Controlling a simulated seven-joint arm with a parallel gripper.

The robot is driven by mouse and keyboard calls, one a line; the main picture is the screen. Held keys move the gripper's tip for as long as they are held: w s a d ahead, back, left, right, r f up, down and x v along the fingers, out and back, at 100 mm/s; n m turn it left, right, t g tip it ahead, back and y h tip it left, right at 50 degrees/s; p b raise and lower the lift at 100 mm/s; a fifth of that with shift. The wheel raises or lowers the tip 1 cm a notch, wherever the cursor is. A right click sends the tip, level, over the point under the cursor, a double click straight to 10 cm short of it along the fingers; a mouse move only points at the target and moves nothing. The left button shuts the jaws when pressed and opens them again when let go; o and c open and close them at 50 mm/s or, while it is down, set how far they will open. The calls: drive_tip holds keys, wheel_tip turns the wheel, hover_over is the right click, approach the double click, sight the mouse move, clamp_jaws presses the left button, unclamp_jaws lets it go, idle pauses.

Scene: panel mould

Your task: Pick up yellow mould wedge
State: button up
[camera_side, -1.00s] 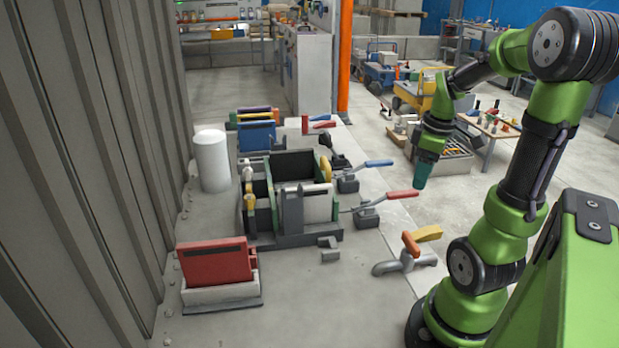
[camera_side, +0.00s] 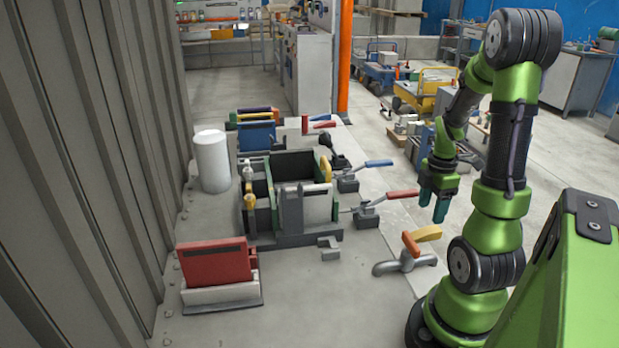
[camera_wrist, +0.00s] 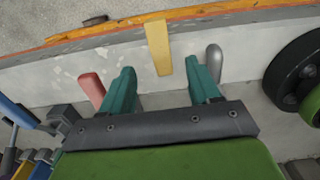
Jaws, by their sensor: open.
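The yellow wedge (camera_side: 428,233) lies at the right edge of the work surface, beside an orange handle (camera_side: 411,243) on a grey bent fitting. In the wrist view the yellow wedge (camera_wrist: 157,47) shows as a narrow upright strip, ahead of and between the fingertips, apart from both. My gripper (camera_side: 433,206) is above the surface's right edge, a little above the wedge. In the wrist view my gripper (camera_wrist: 162,74) has its teal fingers spread with nothing between them.
The panel mould (camera_side: 290,238) stands left of my gripper. Its red-handled clamp (camera_side: 400,194) reaches close to my gripper; a blue-handled clamp (camera_side: 378,163) is behind. A red panel in a white stand (camera_side: 222,292) is front left. The surface ahead of the mould is mostly clear.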

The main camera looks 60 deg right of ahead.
sight(426, 231)
drive_tip(key=shift+f, duration=3.55)
drive_tip(key=shift+c, duration=0.4)
clamp_jaws()
